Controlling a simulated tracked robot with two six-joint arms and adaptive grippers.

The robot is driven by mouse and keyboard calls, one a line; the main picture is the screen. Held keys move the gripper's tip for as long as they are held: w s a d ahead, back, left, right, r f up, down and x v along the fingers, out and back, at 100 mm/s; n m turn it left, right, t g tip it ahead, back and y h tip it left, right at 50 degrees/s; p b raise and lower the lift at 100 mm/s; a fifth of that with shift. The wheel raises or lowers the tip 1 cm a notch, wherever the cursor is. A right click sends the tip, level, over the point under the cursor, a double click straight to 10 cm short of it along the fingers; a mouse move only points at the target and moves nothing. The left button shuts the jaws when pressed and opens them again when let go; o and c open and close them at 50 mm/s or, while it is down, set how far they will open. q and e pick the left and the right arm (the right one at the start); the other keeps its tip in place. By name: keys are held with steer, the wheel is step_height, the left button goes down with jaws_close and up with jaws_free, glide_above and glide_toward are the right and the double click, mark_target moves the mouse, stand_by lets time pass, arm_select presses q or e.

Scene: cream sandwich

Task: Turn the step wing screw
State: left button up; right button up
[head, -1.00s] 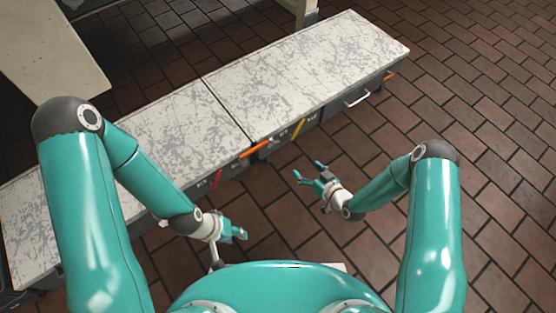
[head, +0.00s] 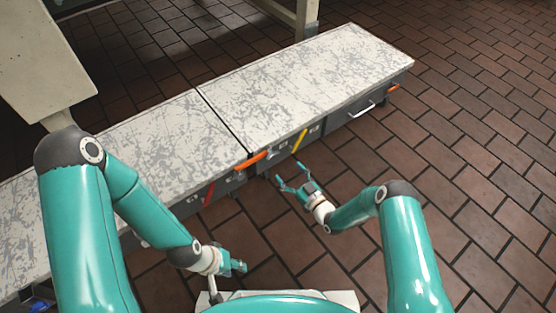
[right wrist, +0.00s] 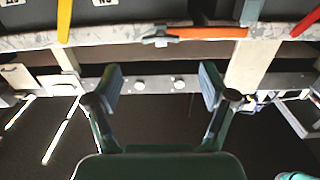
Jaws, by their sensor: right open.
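My right gripper (head: 292,174) is open and empty, close to the front of the long bench below the orange handle (head: 257,160). In the right wrist view its two fingers (right wrist: 160,84) are spread wide. The orange handle (right wrist: 205,33) with a grey metal mount lies beyond and above the fingertips there. Two small round white knobs (right wrist: 139,85) (right wrist: 179,83) show on a rail between the fingers. I cannot tell which part is the step wing screw. My left gripper (head: 237,267) hangs low before the bench, away from the handles; its fingers are too small to judge.
The bench has a worn pale top (head: 310,75). A yellow lever (head: 299,140), a red lever (head: 208,194) and a metal pull handle (head: 362,109) are on its front. A beige block (head: 45,60) stands at upper left. Brick floor (head: 460,180) is clear at right.

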mark_target(275, 156)
steer(key=b+x, duration=0.2)
steer(key=x, duration=0.6)
steer(key=shift+w+a, duration=0.1)
steer(key=shift+a, duration=0.05)
steer(key=c, duration=1)
steer(key=shift+d, duration=0.45)
steer(key=shift+c, duration=0.8)
steer(key=shift+a+b, duration=0.3)
steer(key=shift+b, duration=0.05)
